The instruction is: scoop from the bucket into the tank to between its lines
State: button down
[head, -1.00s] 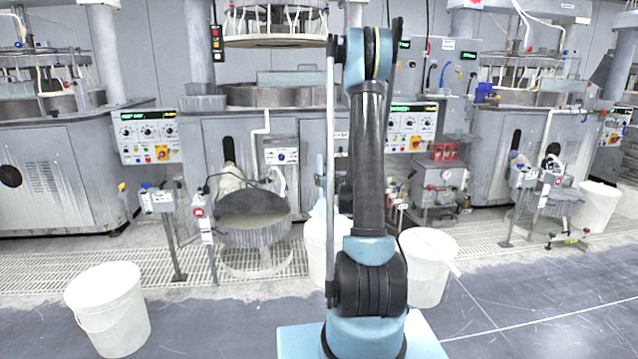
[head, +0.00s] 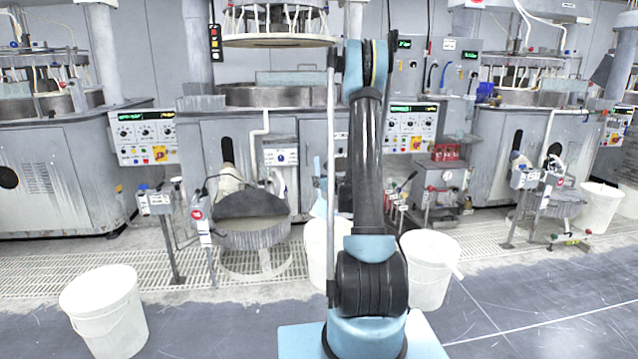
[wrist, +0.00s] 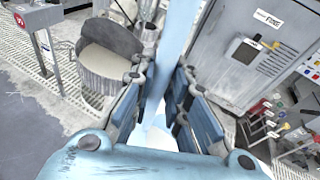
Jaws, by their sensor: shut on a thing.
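My gripper (wrist: 160,95) shows in the wrist view, its two fingers shut on a long light-blue handle (wrist: 178,40), which I take to be the scoop's. A round grey tank (wrist: 104,75) with a dark half lid and pale contents lies left of the fingers. The tank (head: 255,240) also shows in the head view, left of my arm. Its lines cannot be made out. A white bucket (head: 318,258) stands beside the tank, partly behind my arm. The scoop's bowl cannot be made out.
Other white buckets stand at front left (head: 105,318), just right of my arm (head: 430,275) and far right (head: 600,208). A post with a grey box (head: 157,203) stands left of the tank. Grey machines line the back. The floor at front right is mostly clear.

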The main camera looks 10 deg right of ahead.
jog(key=w+d+f+n+g+y, duration=0.1)
jog(key=w+f+n+y, duration=0.15)
jog(key=w+f, duration=0.65)
jog(key=w+d+f+n+g+y, duration=0.1)
jog(key=w+f+n+g, duration=0.3)
jog(key=f, duration=1)
jog(key=w+d+f+n+t+y, duration=0.1)
jog(key=w+d+f+y, duration=0.1)
jog(key=w+f, duration=0.75)
jog(key=s+a+r+n+h, duration=0.1)
jog(key=s+a+r+n, duration=0.1)
jog(key=r, duration=0.3)
jog(key=s+a+r+n+t+h, duration=0.1)
jog(key=s+a+r+n, duration=0.1)
jog(key=r, duration=0.4)
jog(key=shift+s+r, duration=0.15)
jog(key=shift+s, duration=0.15)
dwell(0.3)
jog(key=shift+a+r+n, duration=0.1)
jog(key=shift+n, duration=0.15)
dwell(0.5)
